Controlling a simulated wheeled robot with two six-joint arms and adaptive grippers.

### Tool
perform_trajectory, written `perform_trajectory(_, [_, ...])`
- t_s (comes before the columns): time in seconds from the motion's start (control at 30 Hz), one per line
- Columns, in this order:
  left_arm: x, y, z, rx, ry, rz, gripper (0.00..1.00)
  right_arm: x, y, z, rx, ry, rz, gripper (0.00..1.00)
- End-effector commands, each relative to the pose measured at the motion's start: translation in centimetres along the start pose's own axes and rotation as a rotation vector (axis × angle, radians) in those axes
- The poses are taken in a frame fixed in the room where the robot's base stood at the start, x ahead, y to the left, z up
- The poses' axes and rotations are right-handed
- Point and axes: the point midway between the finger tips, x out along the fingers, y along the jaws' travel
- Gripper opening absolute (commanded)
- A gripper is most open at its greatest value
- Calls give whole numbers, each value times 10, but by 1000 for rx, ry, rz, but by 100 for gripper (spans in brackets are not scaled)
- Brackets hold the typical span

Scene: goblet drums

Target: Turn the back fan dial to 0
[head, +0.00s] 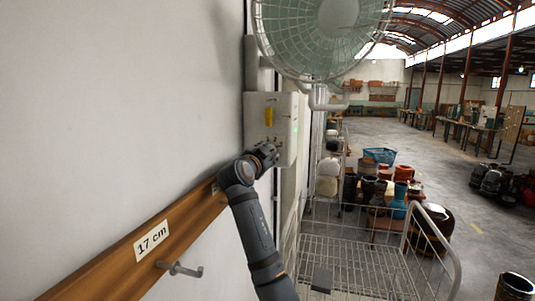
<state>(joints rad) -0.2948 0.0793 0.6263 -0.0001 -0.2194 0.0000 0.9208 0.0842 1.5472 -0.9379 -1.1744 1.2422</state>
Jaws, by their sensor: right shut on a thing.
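A wall fan (318,35) with a green-tinted cage hangs at the top. Below it a pale control box (285,108) is fixed to the wall. A yellow dial (269,117) stands upright on the upper part of the box's face, with small dark marks around it. My right gripper (271,150) is at the lower part of the same face, below the yellow dial and apart from it. It is shut on a dial there, which its fingers hide, so I cannot tell that dial's setting. My left gripper is out of view.
A wooden rail (120,258) with a "17 cm" label (152,240) and a metal hook (180,269) runs along the wall below. A wire cart (355,268) stands at the right, with pots and drums (397,208) beyond it. Open floor lies farther right.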

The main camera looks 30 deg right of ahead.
Motion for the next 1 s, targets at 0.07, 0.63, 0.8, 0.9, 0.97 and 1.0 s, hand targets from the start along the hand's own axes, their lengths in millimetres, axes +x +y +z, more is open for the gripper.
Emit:
perform_trajectory(0.07, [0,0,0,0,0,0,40,0,0,0,-1,0,1,7])
perform_trajectory(0.63, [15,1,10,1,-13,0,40,0,2,2,-215,7,-5,7])
perform_trajectory(0.8, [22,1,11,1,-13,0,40,0,2,3,-373,12,-9,7])
perform_trajectory(0.9, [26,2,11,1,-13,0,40,0,2,2,-469,15,-12,7])
perform_trajectory(0.97, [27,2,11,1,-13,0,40,0,2,2,-526,16,-13,7])
perform_trajectory(1.0, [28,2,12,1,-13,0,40,0,2,2,-564,18,-15,7])
